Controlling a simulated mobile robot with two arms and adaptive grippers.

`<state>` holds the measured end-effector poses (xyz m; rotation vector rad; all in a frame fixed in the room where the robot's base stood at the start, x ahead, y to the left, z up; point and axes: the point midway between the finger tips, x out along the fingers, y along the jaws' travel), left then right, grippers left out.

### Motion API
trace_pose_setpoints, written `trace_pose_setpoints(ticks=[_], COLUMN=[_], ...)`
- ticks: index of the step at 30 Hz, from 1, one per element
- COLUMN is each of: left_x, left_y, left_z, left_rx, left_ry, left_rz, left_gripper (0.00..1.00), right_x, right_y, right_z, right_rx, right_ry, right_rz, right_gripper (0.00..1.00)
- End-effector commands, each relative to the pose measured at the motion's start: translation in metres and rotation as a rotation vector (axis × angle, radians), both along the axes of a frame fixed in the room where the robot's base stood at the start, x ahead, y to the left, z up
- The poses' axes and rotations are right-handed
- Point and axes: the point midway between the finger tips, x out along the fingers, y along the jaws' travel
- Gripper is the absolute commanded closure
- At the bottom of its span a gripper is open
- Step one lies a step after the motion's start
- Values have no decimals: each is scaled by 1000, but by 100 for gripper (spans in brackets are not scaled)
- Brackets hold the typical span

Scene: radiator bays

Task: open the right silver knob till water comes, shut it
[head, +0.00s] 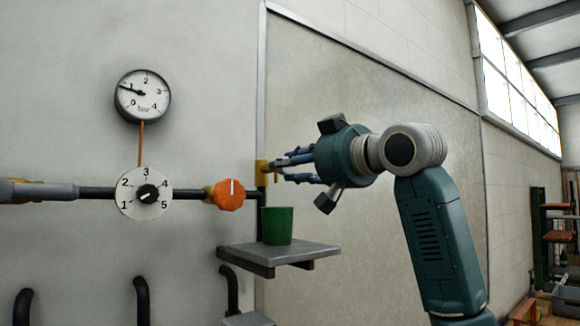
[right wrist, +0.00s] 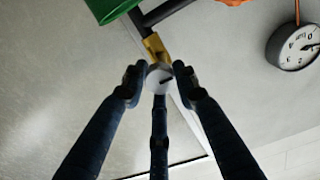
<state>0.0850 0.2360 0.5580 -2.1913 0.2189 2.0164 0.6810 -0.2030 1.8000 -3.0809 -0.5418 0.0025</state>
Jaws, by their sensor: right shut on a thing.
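The silver knob (right wrist: 160,77) sits on the front of the brass tap (right wrist: 154,48) in the right wrist view. In the head view the brass tap (head: 262,171) is at the wall strip, and the fingers largely hide the knob. My right gripper (head: 277,166) reaches it from the right. In the right wrist view the gripper (right wrist: 159,76) has its fingers around the knob, shut on it. A green cup (head: 277,226) stands upright below and slightly right of the tap. I see no water stream above it. My left gripper is not in view.
The cup stands on a grey wall shelf (head: 300,252). Left of the tap are an orange knob (head: 229,194) on the pipe and a numbered dial (head: 129,203) with a black knob. A round gauge (head: 142,95) above has its needle near 1. Black bent pipes are below.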

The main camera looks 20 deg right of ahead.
Motion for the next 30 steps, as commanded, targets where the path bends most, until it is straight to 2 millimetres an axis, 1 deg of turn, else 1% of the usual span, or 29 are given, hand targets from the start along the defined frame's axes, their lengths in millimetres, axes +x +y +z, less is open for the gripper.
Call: trace_pose_setpoints(ticks=[3, 7, 14, 30], left_x=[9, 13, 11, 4], left_y=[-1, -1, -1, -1], left_z=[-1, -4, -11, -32], left_rx=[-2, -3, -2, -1], left_ry=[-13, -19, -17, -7], left_rz=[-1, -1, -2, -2], left_gripper=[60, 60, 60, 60], right_x=[0, 0, 0, 0], right_y=[0, 1, 1, 1], right_z=[-2, -2, -3, -4], right_rx=[30, 94, 267, 747], right_ry=[14, 37, 101, 278], right_rz=[1, 2, 2, 2], right_gripper=[97, 97, 97, 97])
